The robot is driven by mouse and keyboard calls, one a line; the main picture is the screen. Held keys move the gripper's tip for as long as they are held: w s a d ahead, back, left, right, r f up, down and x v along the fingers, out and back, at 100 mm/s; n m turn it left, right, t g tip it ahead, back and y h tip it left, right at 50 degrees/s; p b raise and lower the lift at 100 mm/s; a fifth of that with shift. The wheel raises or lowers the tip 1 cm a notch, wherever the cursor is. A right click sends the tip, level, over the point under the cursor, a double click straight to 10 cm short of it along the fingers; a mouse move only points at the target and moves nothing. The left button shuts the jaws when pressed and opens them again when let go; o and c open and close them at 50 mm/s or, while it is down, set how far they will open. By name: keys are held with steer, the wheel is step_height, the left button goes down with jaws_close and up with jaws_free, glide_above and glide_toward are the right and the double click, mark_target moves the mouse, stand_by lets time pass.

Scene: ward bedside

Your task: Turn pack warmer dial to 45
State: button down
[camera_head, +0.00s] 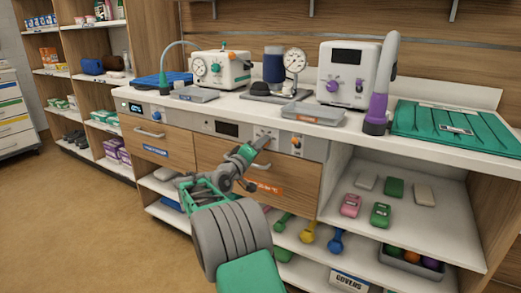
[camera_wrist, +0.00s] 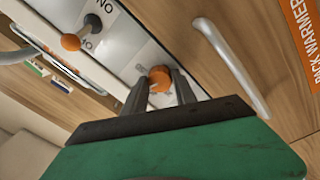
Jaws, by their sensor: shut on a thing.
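The pack warmer dial (camera_wrist: 158,75) is a round orange knob on the pale front panel, seen in the wrist view. My gripper (camera_wrist: 161,88) is shut on it, with one dark finger on each side. In the head view my gripper (camera_head: 262,141) reaches the panel above the drawer, and its fingers hide most of the dial. The dial's scale and setting cannot be read. The orange PACK WARMER label (camera_head: 262,187) is on the wooden drawer below; the label (camera_wrist: 303,40) also shows in the wrist view. A dark display (camera_head: 227,129) sits left of the gripper.
A drawer handle (camera_wrist: 232,68) sticks out beside my gripper. Devices, including a white unit with purple knobs (camera_head: 348,75), stand on the counter above. Open shelves below hold dumbbells (camera_head: 308,231).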

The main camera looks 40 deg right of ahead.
stand_by(0.3)
steer(key=c, duration=1)
jaws_free()
steer(key=shift+a, duration=0.1)
steer(key=p+v, duration=0.1)
steer(key=v, duration=0.6)
steer(key=shift+a+p, duration=0.25)
steer(key=shift+p, duration=0.05)
steer(key=shift+s+f, duration=0.1)
